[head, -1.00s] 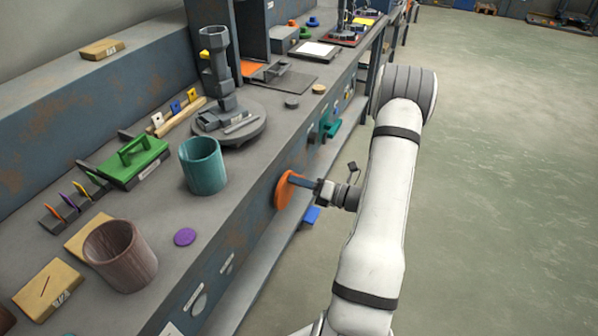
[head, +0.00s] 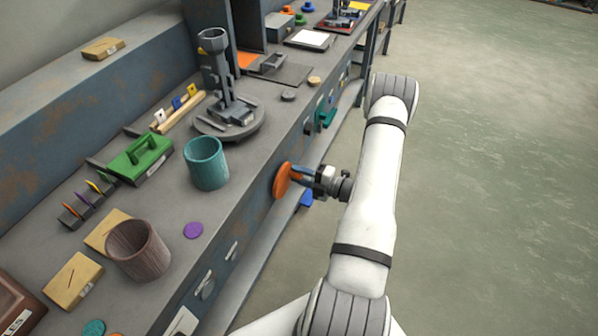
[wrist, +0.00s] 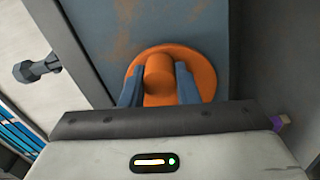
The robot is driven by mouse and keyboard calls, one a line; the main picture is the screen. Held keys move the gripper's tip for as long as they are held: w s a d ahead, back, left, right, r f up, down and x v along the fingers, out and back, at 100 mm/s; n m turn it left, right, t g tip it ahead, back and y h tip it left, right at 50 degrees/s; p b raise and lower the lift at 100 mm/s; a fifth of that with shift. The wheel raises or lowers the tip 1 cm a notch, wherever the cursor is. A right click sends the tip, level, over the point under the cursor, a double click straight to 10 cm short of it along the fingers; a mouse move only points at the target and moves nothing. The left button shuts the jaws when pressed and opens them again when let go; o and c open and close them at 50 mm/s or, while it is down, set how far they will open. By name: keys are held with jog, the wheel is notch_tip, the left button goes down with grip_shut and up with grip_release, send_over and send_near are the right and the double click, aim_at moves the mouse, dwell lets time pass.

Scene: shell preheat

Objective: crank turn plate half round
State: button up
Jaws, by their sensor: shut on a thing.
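The orange crank disc (head: 282,181) is mounted on the front face of the workbench. In the wrist view its orange knob (wrist: 159,73) stands out from the disc. My gripper (head: 298,171) is shut on the knob, with one finger on each side of it; it also shows in the wrist view (wrist: 158,88). The round grey turn plate (head: 250,127) lies on the bench top and carries a dark grey upright fixture (head: 224,75) with a ring at its top. The plate's far side is partly hidden behind the fixture.
A teal cup (head: 206,165) stands between the plate and a brown cup (head: 139,250). A green handled block (head: 140,158) lies at the left. A purple disc (head: 193,230) lies near the bench edge. The floor at the right is clear.

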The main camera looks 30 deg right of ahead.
jog(key=shift+f+m, duration=0.2)
jog(key=shift+m, duration=0.3)
jog(key=shift+f, duration=0.1)
jog(key=o, duration=1)
jog(key=shift+s+d, duration=0.1)
jog(key=v, duration=0.7)
jog(key=shift+s+d, duration=0.15)
jog(key=shift+s, duration=0.15)
